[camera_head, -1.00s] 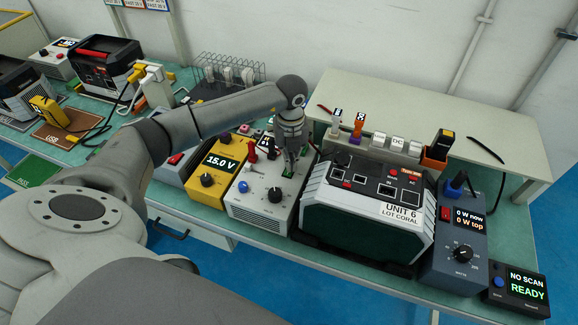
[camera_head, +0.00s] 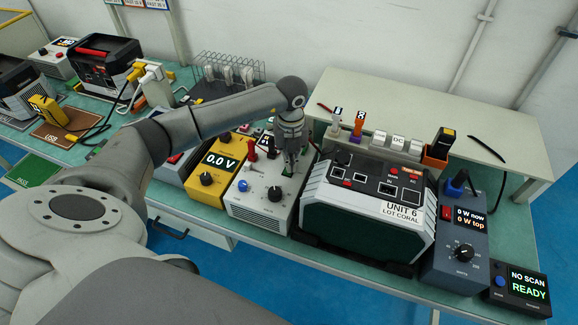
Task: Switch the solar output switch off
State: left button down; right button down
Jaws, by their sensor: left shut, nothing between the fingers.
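A yellow supply box (camera_head: 215,175) with a voltage display (camera_head: 219,161) stands on the bench, and the display reads 0.0 V. A white control box (camera_head: 262,190) with knobs stands against its right side. My left gripper (camera_head: 288,170) is shut and empty, pointing down at the back right of the white box's top. Its fingertips are close to or touching a small green part there. I cannot tell which control is the solar output switch or read its position; the gripper covers part of that panel. My right gripper is out of view.
A dark unit marked UNIT 6 (camera_head: 365,222) stands close right of the gripper. A load box (camera_head: 461,240) reading 0 W and a scanner display (camera_head: 516,288) reading READY stand further right. A raised shelf (camera_head: 440,115) lies behind. My arm crosses above the left bench.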

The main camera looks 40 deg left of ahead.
pick_arm(q)
jog(key=shift+r+p, duration=2.15)
jog(key=shift+r, duration=1.25)
jog(key=shift+f, duration=0.1)
